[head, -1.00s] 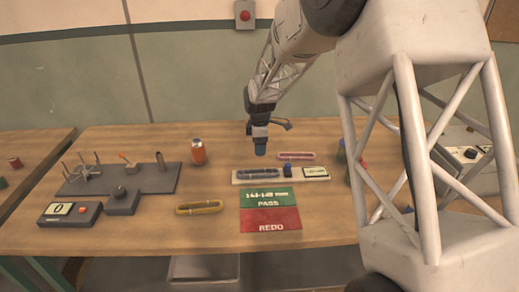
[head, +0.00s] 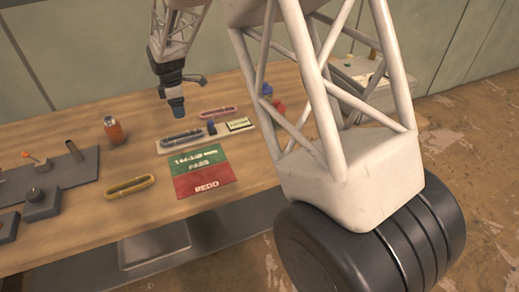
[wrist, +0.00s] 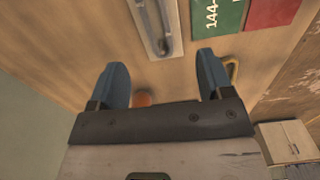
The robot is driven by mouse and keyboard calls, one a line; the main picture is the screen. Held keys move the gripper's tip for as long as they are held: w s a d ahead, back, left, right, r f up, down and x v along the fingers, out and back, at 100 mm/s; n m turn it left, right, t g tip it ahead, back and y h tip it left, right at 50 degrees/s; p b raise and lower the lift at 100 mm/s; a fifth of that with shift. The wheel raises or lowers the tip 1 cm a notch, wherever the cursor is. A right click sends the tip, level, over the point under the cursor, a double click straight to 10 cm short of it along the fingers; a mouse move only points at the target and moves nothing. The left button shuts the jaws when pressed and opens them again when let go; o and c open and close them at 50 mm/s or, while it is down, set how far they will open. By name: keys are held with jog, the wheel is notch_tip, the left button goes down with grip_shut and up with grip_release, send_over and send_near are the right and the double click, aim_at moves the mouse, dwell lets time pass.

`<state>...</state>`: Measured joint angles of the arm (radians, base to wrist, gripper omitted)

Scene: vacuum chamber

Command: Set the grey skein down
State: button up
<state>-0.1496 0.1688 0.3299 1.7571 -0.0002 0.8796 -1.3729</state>
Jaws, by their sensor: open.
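One end of the skein (wrist: 168,25) also shows at the top of the wrist view, on the board (wrist: 146,28). My gripper (head: 178,108) is above the table behind the skein, apart from it. In the wrist view its two blue fingers (wrist: 161,72) are spread wide with nothing held between them.
A green PASS and red REDO mat (head: 205,182) lies in front of the board. A yellow skein (head: 130,186) lies left of it, a pink skein (head: 218,111) behind. An orange can (head: 114,130) stands left of my gripper. A grey peg fixture (head: 75,172) is farther left.

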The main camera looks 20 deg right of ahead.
jog(key=s+d+r+m, duration=0.5)
jog(key=s+r, duration=0.5)
jog(key=s, duration=0.3)
jog(key=s+d+r+m+t, duration=0.1)
jog(key=s+m, duration=0.3)
jog(key=s, duration=0.7)
jog(key=s+d+r+m, duration=0.2)
jog(key=s+d+m, duration=0.1)
jog(key=s, duration=0.9)
jog(key=s+d+r+m+t, duration=0.1)
jog(key=s+d+m, duration=0.2)
jog(key=s, duration=0.8)
jog(key=m, duration=0.2)
jog(key=shift+s+r+m+t, duration=0.15)
jog(key=shift+m+t, duration=0.15)
